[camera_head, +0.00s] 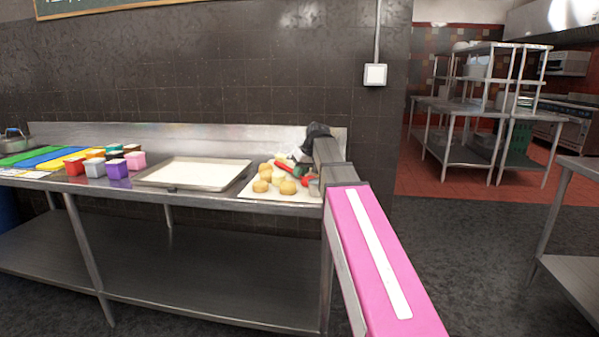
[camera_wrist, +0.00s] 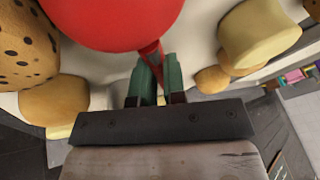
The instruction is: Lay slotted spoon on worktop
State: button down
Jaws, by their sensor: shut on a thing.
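My gripper (camera_wrist: 155,75) has its two green fingers closed on a narrow red piece, which looks like part of the slotted spoon (camera_wrist: 154,50). A large smooth red shape (camera_wrist: 110,20) fills the top of the wrist view; I cannot tell whether it belongs to the spoon, and no slots show. In the head view, my arm reaches to the right end of the steel worktop (camera_head: 215,196). Red pieces (camera_head: 304,180) show there beside my wrist, low over a white board (camera_head: 255,190).
Several tan, rounded food pieces (camera_head: 288,187) lie on the white board, close around my gripper. To the left are a metal tray (camera_head: 150,180), several coloured cubes (camera_head: 117,168) and coloured mats (camera_head: 45,158). A tiled wall (camera_head: 220,80) stands behind. Bare worktop is narrow.

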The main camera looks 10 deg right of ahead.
jog(key=shift+f, duration=0.25)
